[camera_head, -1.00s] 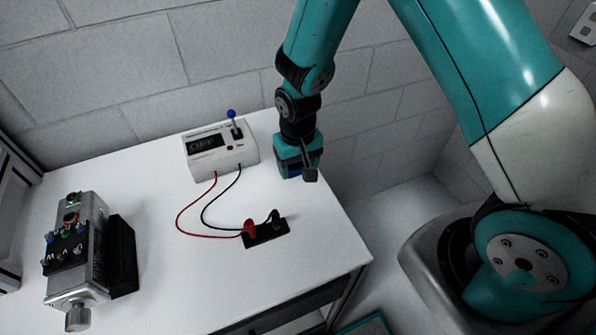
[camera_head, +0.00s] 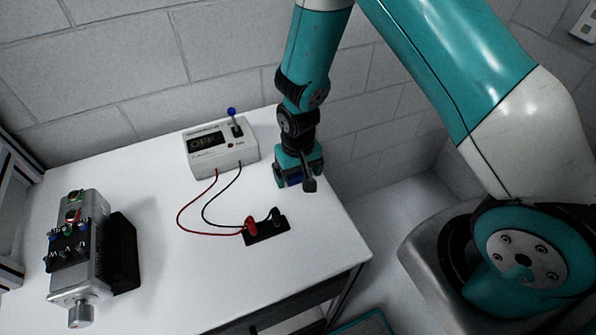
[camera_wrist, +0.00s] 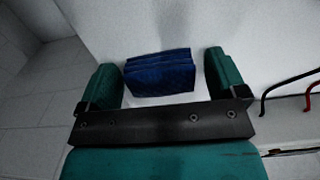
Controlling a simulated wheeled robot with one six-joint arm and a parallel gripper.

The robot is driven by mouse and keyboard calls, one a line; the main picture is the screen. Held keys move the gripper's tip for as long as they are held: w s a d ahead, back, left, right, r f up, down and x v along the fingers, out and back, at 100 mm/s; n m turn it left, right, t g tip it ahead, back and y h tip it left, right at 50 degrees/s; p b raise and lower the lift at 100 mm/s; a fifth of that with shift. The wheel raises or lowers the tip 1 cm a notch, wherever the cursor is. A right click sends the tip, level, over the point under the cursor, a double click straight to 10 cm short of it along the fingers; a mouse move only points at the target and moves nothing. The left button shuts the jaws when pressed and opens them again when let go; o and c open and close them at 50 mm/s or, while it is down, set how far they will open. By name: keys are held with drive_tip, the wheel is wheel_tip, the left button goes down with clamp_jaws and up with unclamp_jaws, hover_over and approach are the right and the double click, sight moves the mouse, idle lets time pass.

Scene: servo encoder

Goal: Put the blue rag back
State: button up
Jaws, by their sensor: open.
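The blue rag (camera_wrist: 160,74) is folded in layers and lies on the white table, between the two spread fingers of my gripper (camera_wrist: 162,78) in the wrist view. Small gaps show on both sides of it. In the head view my gripper (camera_head: 297,184) is low over the table's right back edge, and a bit of the blue rag (camera_head: 294,181) shows there; most of it is hidden behind the gripper. The gripper is open. I cannot tell whether the fingers are fully down at table height.
A white meter box (camera_head: 221,148) reading OFF, with a blue-tipped lever, stands left of my gripper. Red and black leads run to a black clip block (camera_head: 267,230). A silver servo motor (camera_head: 82,245) stands at the left. The table (camera_head: 175,280) is bare in front.

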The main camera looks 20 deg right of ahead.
wheel_tip(320, 180, up, 12)
drive_tip(key=b, duration=0.3)
drive_tip(key=s+a+r+n+y, duration=0.2)
drive_tip(key=s+r+n, duration=0.1)
drive_tip(key=s+r, duration=0.5)
drive_tip(key=s+a+r+n+y, duration=0.2)
drive_tip(key=s+r+n, duration=0.2)
drive_tip(key=s+r, duration=0.4)
drive_tip(key=s, duration=0.4)
drive_tip(key=shift+a+r, duration=0.3)
drive_tip(key=shift+r, duration=0.1)
